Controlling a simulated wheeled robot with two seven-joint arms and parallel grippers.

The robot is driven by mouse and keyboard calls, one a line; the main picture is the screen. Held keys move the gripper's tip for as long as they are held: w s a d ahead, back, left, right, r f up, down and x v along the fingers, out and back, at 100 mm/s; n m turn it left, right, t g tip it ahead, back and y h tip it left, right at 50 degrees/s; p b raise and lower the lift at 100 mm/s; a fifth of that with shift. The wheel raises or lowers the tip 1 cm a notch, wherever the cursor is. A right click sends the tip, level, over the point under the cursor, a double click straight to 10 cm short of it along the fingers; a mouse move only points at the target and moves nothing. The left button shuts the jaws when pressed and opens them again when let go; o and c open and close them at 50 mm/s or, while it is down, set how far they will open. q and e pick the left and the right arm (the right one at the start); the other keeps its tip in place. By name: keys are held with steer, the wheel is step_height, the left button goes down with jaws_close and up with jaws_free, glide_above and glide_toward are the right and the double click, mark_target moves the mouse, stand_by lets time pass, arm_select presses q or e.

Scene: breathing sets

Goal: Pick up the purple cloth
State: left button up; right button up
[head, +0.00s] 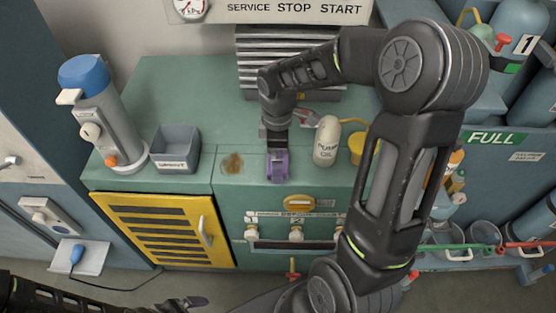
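The purple cloth (278,166) is a small bundle on the green bench top (190,85), near its front edge. My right gripper (276,150) points down at the cloth from above, and its end overlaps the cloth in this view. Its fingers are too small and dark to show whether they are closed on the cloth or only around it. My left gripper (190,303) is low at the bottom edge of the view, in front of the bench and away from the cloth. Its finger gap is not clear.
A brown-yellow stain (232,163) lies left of the cloth. A grey bin (175,150) and a blue-capped cylinder (108,115) stand further left. A cream pump oil bottle (326,141) stands close on the right. A ribbed grey block (270,65) is behind.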

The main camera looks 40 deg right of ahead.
stand_by(0.6)
steer(key=c, duration=1.1)
